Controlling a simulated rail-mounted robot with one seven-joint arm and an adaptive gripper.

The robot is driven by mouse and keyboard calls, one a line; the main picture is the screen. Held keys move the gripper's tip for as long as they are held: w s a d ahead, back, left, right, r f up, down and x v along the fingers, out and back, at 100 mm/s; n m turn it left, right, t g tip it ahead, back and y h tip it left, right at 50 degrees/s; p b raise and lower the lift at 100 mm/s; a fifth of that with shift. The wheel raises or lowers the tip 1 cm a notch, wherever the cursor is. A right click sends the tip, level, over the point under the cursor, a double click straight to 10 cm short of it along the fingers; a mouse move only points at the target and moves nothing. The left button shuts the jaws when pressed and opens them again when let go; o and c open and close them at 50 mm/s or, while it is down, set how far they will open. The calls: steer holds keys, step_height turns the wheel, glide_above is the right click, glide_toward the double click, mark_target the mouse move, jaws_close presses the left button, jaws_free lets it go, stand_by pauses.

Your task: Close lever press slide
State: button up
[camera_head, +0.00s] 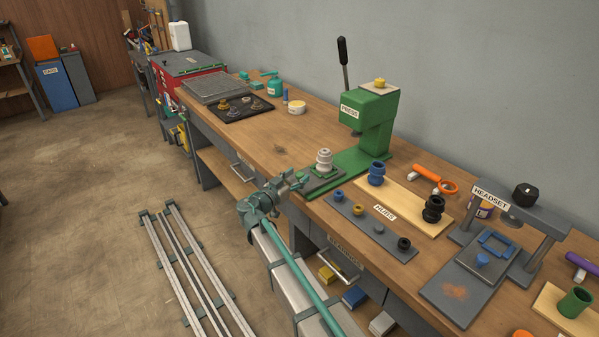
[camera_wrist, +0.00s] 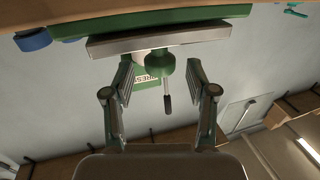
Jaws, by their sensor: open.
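The green lever press (camera_head: 374,122) stands on the bench against the wall, its black-handled lever (camera_head: 343,60) pointing up. Its slide (camera_head: 311,187) is drawn out at the front on the green base, with a pale stepped part (camera_head: 324,160) on it. My gripper (camera_head: 298,182) is beside the slide's front end, at the bench's front edge. In the wrist view the press looks upside down, and the slide's grey plate (camera_wrist: 155,40) lies just beyond the fingertips. My gripper (camera_wrist: 165,78) is open there, with nothing between the fingers. Contact with the slide cannot be told.
A grey hubs tray (camera_head: 390,238) and a wooden board (camera_head: 402,210) lie right of the press. The headset press (camera_head: 510,215) is farther right. A black tray (camera_head: 232,112) with small parts lies to the left.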

steer(key=shift+x, duration=0.95)
jaws_close()
